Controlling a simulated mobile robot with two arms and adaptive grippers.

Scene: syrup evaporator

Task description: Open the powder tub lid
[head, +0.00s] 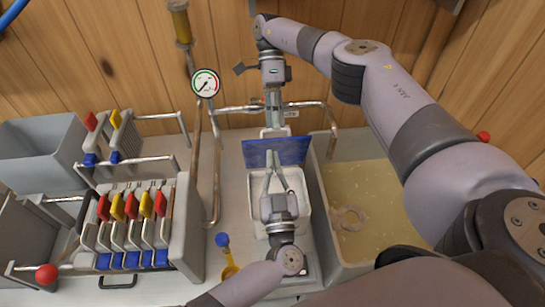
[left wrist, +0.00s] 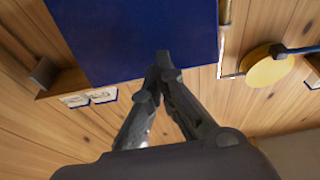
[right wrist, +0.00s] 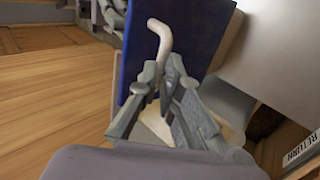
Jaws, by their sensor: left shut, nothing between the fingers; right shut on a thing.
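The powder tub (head: 304,212) is a white open-topped tub in the middle of the counter in the head view. Its blue lid (head: 290,150) stands tilted up at the tub's back side. My right gripper (head: 272,104) is behind the lid, shut on a pale curved handle (right wrist: 160,40) in front of the lid's blue face in the right wrist view. My left gripper (head: 270,160) is shut and empty, reaching over the tub. In the left wrist view its fingertips are at the lid's lower edge (left wrist: 150,70); contact is unclear. The tub's inside is partly hidden.
A basin of yellowish liquid (head: 375,190) lies right of the tub. A rack with coloured clips (head: 130,210) stands left, with pipes and a gauge (head: 206,83) behind. A blue-and-yellow scoop-like tool (head: 225,255) lies at the tub's front left.

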